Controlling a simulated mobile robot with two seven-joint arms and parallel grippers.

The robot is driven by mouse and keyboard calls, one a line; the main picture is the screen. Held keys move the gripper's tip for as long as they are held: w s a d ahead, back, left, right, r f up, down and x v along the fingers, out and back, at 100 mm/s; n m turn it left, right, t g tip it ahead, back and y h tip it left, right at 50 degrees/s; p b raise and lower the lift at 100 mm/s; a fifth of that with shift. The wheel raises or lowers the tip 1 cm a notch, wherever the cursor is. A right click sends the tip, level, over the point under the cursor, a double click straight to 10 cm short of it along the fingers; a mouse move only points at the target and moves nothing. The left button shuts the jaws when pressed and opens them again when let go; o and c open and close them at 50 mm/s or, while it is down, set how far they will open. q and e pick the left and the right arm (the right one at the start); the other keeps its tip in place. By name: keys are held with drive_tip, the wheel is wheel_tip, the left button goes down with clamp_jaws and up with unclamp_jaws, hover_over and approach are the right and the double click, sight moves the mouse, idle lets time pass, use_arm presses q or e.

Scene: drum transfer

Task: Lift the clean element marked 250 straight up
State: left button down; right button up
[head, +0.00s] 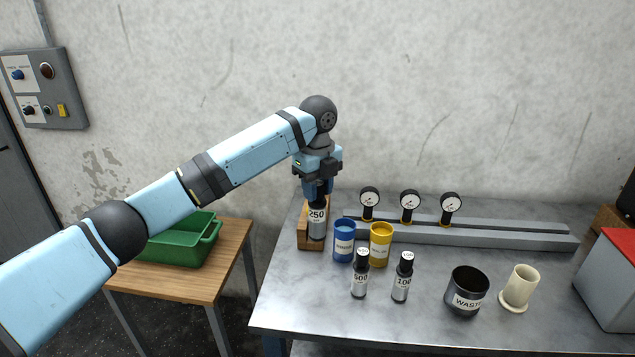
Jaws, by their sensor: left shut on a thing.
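The element marked 250 (317,222) is a grey cylinder with a dark top and a white label. It stands upright at a wooden block (304,236) at the left end of the metal table. My left gripper (318,192) points down from above and is shut on the top of this element. Whether the element's bottom touches the block is hard to tell. Two similar elements, marked 500 (360,278) and 100 (402,280), stand upright nearer the front. My right gripper is not in the head view.
A blue cup (344,243) and a yellow cup (381,246) stand close to the right of the block. A rail with gauges (480,234) lies behind. A black waste pot (466,291) and a cream cup (520,287) stand right. A green crate (185,242) sits on a side table.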

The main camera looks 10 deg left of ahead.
sight(317, 234)
use_arm(q)
drive_tip(key=shift+f, duration=6.6)
